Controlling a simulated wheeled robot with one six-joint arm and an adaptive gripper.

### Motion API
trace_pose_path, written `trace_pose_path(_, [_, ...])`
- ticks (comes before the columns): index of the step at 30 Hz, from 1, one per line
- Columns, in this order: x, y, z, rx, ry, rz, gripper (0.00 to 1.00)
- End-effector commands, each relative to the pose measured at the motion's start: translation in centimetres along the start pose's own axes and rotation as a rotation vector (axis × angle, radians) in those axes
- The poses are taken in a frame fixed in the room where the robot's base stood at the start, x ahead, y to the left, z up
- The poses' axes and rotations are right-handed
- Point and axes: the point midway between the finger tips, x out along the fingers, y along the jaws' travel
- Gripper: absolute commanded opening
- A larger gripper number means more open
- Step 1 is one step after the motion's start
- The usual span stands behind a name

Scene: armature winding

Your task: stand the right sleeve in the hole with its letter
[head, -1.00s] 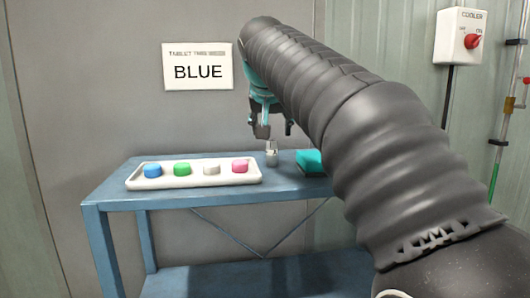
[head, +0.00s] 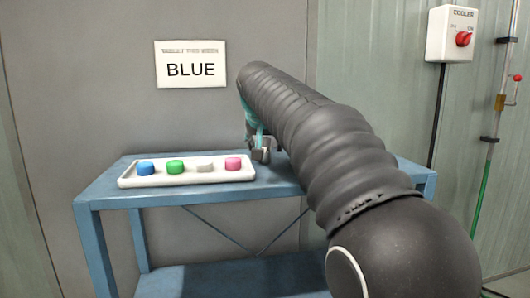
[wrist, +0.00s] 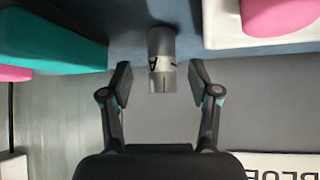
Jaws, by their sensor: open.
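A small grey metal sleeve (wrist: 162,50) shows in the wrist view, with a dark letter on its side that looks like an A turned sideways. My gripper (wrist: 160,82) is open, with one finger on each side of the sleeve's near end and gaps between. In the head view my gripper (head: 260,152) is low over the blue table, right of the tablet tray; the sleeve cannot be told apart from the fingers there. No lettered hole is in view.
A white tray (head: 190,179) holds blue, green, grey-white and pink tablets on the blue table (head: 105,187). A teal block (wrist: 55,40) is beside the sleeve. A sign (head: 190,64) reads BLUE. A cooler switch box (head: 452,33) hangs at right.

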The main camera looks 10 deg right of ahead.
Motion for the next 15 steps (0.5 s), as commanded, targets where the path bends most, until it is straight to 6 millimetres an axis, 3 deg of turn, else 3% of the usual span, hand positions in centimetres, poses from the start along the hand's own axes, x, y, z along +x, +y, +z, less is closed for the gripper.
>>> trace_pose_path(6, [3.1, -0.2, 0.1, 0.000, 0.000, 0.000, 0.62])
trace_pose_path(14, [3.6, -0.2, 0.1, 0.000, 0.001, 0.000, 0.62])
trace_pose_path(15, [3.6, -0.2, 0.1, 0.000, 0.001, 0.000, 0.57])
